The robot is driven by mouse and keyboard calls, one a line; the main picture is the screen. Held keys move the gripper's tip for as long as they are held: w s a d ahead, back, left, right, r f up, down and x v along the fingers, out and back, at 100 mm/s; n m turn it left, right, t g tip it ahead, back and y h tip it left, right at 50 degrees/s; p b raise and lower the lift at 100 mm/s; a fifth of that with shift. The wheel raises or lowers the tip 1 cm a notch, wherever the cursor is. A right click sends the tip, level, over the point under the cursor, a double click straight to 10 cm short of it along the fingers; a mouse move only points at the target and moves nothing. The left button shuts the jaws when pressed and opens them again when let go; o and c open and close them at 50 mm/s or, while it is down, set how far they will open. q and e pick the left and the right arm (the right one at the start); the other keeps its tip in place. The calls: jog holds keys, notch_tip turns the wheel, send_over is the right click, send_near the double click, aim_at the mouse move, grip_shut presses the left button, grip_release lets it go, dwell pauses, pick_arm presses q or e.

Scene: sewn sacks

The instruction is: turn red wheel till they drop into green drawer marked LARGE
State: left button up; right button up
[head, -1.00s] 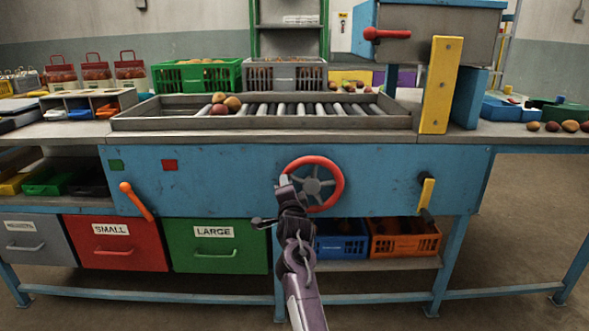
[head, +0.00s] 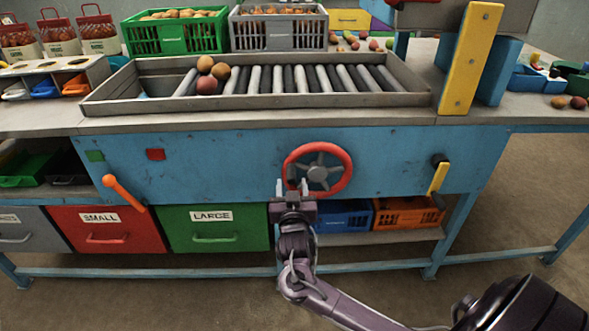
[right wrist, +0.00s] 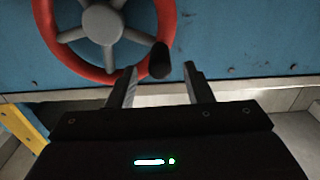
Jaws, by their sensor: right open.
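The red wheel (head: 348,170) with grey spokes is on the blue front panel, and in the right wrist view (right wrist: 168,22) it fills the upper left. A dark handle knob (right wrist: 159,60) stands out from its lower rim. My right gripper (head: 291,187) is open at the wheel's lower left. In the right wrist view its fingertips (right wrist: 160,69) are on either side of the knob; contact is not clear. The green drawer marked LARGE (head: 218,238) appears shut, left of the gripper. Several round potato-like items (head: 206,84) rest on the rollers. My left gripper is out of view.
The roller tray (head: 260,114) lies above the panel. An orange lever (head: 124,193) is at left and a yellow handle (head: 439,178) at right. A red drawer marked SMALL (head: 108,236) adjoins the green one. Blue (head: 345,218) and orange crates (head: 405,216) sit below the wheel.

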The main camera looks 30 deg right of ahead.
aim_at(291, 175)
jog(key=shift+x, duration=2.65)
grip_shut()
